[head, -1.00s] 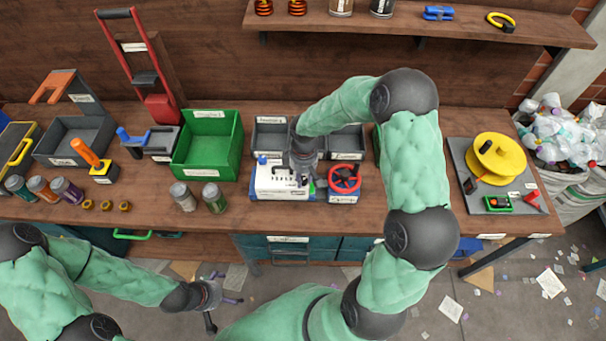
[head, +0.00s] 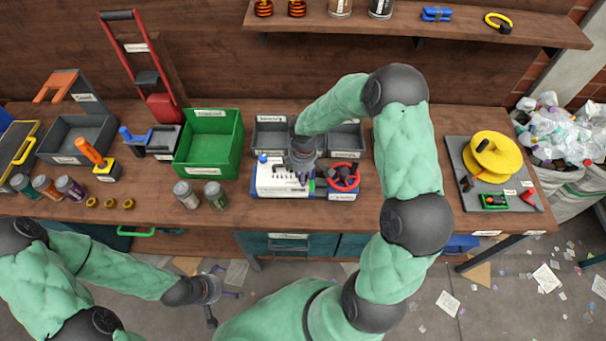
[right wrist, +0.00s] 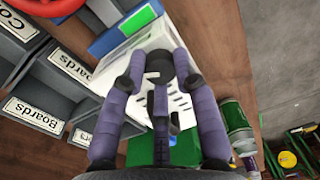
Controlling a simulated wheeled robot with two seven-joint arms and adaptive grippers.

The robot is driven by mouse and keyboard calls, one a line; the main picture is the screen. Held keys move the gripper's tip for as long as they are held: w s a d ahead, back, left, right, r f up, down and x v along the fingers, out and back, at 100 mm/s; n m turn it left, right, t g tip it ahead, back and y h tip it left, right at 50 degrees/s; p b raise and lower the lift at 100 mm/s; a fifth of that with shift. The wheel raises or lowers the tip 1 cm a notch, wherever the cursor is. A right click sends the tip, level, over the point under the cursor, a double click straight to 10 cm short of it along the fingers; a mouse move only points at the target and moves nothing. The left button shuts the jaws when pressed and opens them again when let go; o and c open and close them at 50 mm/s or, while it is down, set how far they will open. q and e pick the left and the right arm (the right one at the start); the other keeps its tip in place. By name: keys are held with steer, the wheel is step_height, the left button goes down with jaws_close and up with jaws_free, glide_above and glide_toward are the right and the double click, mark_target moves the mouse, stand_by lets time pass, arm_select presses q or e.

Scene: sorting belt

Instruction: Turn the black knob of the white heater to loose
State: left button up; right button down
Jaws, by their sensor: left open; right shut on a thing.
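The white heater (head: 268,181) stands on the bench, with a blue base showing in the head view. In the right wrist view the white heater (right wrist: 117,63) is slanted, partly hidden behind my purple fingers. The black knob (right wrist: 159,66) is between the fingertips of my right gripper (right wrist: 160,74), which is shut on it. In the head view my right gripper (head: 303,178) comes down from above at the heater's right part and hides the knob. My left gripper (head: 217,294) is open and empty, low in front of the bench, away from the heater.
A red handwheel (head: 343,177) stands close to the right of the heater. Grey bins (head: 270,140) are behind it and a green bin (head: 208,150) is to the left. Cans (head: 215,196) stand front left. Bare bench lies between the handwheel and the grey board (head: 459,160).

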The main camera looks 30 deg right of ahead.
steer(key=c, duration=0.9)
jaws_free()
steer(key=shift+c, duration=0.2)
steer(key=shift+r, duration=0.1)
step_height(320, 180, up, 12)
steer(key=shift+w, duration=0.15)
steer(key=shift+d, duration=0.1)
